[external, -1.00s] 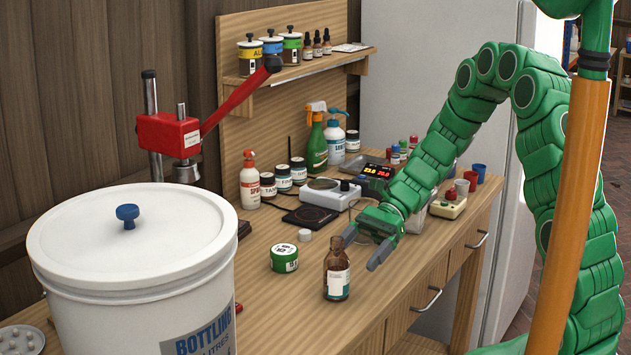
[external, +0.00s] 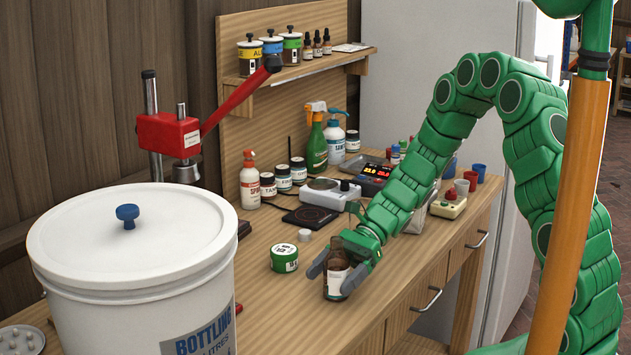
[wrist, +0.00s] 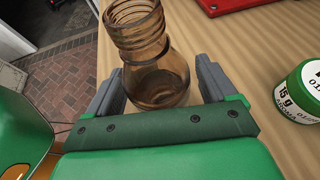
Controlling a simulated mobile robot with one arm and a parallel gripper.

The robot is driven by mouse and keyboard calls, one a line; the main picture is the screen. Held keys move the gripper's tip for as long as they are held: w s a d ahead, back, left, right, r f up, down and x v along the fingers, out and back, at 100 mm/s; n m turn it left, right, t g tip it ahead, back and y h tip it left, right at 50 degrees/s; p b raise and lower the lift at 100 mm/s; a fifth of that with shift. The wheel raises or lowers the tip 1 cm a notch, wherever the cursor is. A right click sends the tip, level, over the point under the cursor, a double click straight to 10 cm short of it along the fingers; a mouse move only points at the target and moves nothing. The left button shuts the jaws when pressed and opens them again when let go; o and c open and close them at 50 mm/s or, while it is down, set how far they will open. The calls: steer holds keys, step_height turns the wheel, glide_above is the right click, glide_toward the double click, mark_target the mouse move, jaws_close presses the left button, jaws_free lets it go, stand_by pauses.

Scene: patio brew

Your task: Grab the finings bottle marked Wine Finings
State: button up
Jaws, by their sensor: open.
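A brown glass bottle (external: 337,279) with a white label stands upright near the front of the wooden bench. Its label text is too small to read. My gripper (external: 334,269) is around the bottle, with one grey finger on each side. In the wrist view, the bottle (wrist: 158,70) shows its open, threaded neck between the fingers of my gripper (wrist: 155,88). The fingers are open, with a visible gap on the right side.
A green tin (external: 284,258) stands just left of the bottle, with a small white cap (external: 304,235) behind it. A large white bottling bucket (external: 130,280) fills the front left.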

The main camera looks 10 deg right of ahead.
steer(key=shift+s+a+f, duration=0.25)
steer(key=shift+a, duration=0.15)
steer(key=c, duration=1.2)
steer(key=shift+r, duration=0.25)
